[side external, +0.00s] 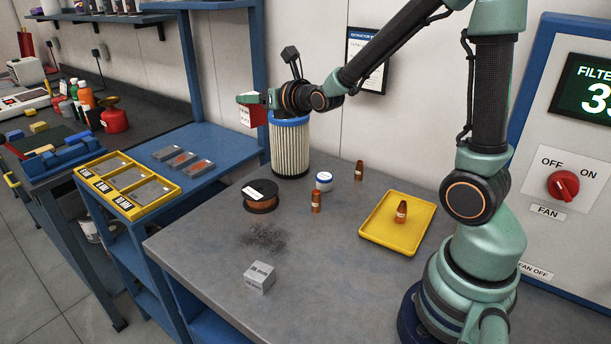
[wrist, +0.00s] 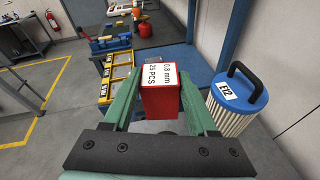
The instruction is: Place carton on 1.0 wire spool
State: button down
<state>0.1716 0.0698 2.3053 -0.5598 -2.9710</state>
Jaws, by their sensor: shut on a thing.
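My gripper (side external: 250,102) is shut on a red carton (wrist: 160,103) with a white label reading "0.8 mm 25 PCS". The carton also shows in the side view (side external: 244,117), partly hidden by the green fingers. The wire spool (side external: 260,199) lies flat on the grey bench, with dark flanges, copper-coloured wire and a white label too small to read. Its top carries nothing.
A tall blue-topped filter cartridge (side external: 290,150) stands close beside my gripper. A white-lidded tub (side external: 323,181), orange-brown nozzles and a yellow tray (side external: 375,240) are right of the spool. A small grey box (side external: 259,278) sits near the front. A yellow three-compartment tray (side external: 150,207) lies left.

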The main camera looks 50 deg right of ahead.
notch_tip(320, 180, down, 18)
jog(key=shift+f, duration=0.2)
dwell(0.5)
jog(key=shift+f, duration=0.1)
jog(key=shift+c, duration=1)
grip_release()
